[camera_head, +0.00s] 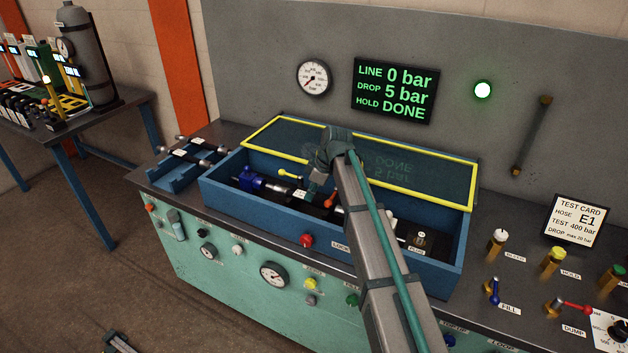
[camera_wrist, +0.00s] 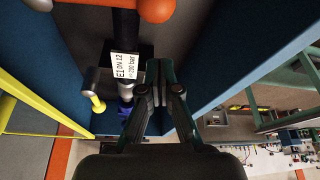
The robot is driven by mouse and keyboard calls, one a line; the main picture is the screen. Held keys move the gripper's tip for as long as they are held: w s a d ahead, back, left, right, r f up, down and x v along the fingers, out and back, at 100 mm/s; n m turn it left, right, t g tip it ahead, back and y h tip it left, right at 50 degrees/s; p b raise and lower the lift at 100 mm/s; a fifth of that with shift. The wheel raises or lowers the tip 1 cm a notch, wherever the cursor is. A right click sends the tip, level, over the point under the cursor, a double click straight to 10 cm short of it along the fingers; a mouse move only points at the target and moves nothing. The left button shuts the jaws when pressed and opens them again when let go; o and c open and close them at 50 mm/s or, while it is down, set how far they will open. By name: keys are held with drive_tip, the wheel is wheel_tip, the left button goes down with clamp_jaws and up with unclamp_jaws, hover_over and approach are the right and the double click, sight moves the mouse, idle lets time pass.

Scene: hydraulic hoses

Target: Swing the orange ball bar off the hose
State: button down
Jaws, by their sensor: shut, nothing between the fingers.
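The orange ball bar (camera_head: 331,199) is inside the blue test trough, just right of my fingertips in the head view. In the wrist view its orange bar and round ball end (camera_wrist: 155,9) lie across the black hose at the top edge. The hose (camera_wrist: 126,30) runs along the trough and carries a white tag (camera_wrist: 126,66) reading E1 DN 12. My gripper (camera_head: 316,186) reaches down into the trough, shut and empty; its fingertips (camera_wrist: 156,95) are beside the tag in the wrist view. My arm hides part of the hose.
The blue trough (camera_head: 250,212) has close walls, with its yellow-framed clear lid (camera_head: 425,194) raised behind. A yellow-ended lever (camera_head: 289,174) stands left of my gripper. Valves stand on the right bench. The display (camera_head: 395,91) reads LINE 0 bar, HOLD DONE.

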sight(332, 199)
drive_tip(key=shift+s+d+f+p, duration=0.15)
drive_tip(key=shift+d+p, duration=0.1)
drive_tip(key=shift+d, duration=0.7)
drive_tip(key=shift+s+d+f+p, duration=0.15)
drive_tip(key=shift+d+p, duration=0.1)
drive_tip(key=shift+d, duration=0.7)
